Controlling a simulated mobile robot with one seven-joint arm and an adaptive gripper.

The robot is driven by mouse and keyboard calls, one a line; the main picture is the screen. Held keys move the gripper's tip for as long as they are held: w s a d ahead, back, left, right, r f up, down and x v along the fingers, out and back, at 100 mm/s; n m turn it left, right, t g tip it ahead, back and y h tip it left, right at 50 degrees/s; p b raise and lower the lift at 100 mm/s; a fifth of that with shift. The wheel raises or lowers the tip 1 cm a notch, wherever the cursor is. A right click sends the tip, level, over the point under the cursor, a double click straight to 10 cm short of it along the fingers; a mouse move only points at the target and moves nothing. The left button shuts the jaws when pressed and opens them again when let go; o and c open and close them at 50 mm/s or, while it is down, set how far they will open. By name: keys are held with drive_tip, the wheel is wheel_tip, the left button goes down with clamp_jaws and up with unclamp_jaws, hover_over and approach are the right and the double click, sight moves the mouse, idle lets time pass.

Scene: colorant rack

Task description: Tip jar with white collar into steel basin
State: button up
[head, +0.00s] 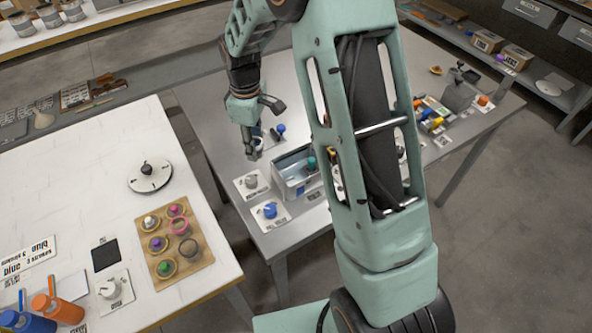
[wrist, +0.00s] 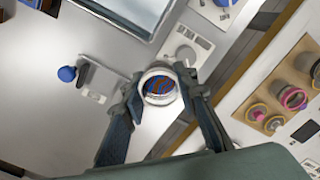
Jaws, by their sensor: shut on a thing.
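My gripper (wrist: 160,90) is shut on the jar with the white collar (wrist: 160,72), one finger on each side of it. In the wrist view I look into its open mouth and see blue and orange-red swirled contents. In the head view my gripper (head: 252,150) is over the far table, to the left of the steel basin (head: 282,186). The jar is small there and mostly hidden by the fingers. The basin's pale rim and corner also show at the top of the wrist view (wrist: 150,35). My arm hides the basin's right part in the head view.
A white dial (head: 252,183) and a blue dial (head: 270,211) sit before the basin. A blue-knobbed device (wrist: 68,73) stands nearby. A wooden tray (head: 206,258) with several coloured jars is on the near table. A gap separates the two tables.

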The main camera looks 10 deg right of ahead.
drive_tip(key=shift+f, duration=0.2)
idle(0.3)
drive_tip(key=shift+s+d+r+t+y+b, duration=0.35)
drive_tip(key=shift+d+r+t+y+b, duration=0.15)
drive_tip(key=shift+d+r+y+b, duration=0.4)
drive_tip(key=d+y+b, duration=0.1)
drive_tip(key=b, duration=0.2)
drive_tip(key=s+d+t+y+b, duration=0.1)
drive_tip(key=y+b, duration=0.1)
drive_tip(key=b, duration=0.2)
drive_tip(key=s+d+t+y+b, duration=0.1)
drive_tip(key=b, duration=0.2)
drive_tip(key=shift+d+f, duration=0.2)
drive_tip(key=shift+f, duration=0.1)
drive_tip(key=shift+d+y+b, duration=0.2)
drive_tip(key=shift+y+b, duration=0.2)
drive_tip(key=shift+b, duration=0.2)
drive_tip(key=shift+s+d+r+t+y+b, duration=0.1)
drive_tip(key=shift+r+t+y+b, duration=0.05)
drive_tip(key=shift+t+y+b, duration=0.2)
drive_tip(key=shift+s+d+r+t+y+b, duration=0.1)
drive_tip(key=shift+t+y+b, duration=0.15)
drive_tip(key=shift+y+b, duration=0.2)
drive_tip(key=shift+f+t+y+b, duration=0.4)
drive_tip(key=shift+f+y+b, duration=0.25)
drive_tip(key=shift+b, duration=0.35)
drive_tip(key=shift+d+r+t+y, duration=0.1)
drive_tip(key=shift+r+t+y, duration=0.25)
drive_tip(key=shift+y, duration=0.5)
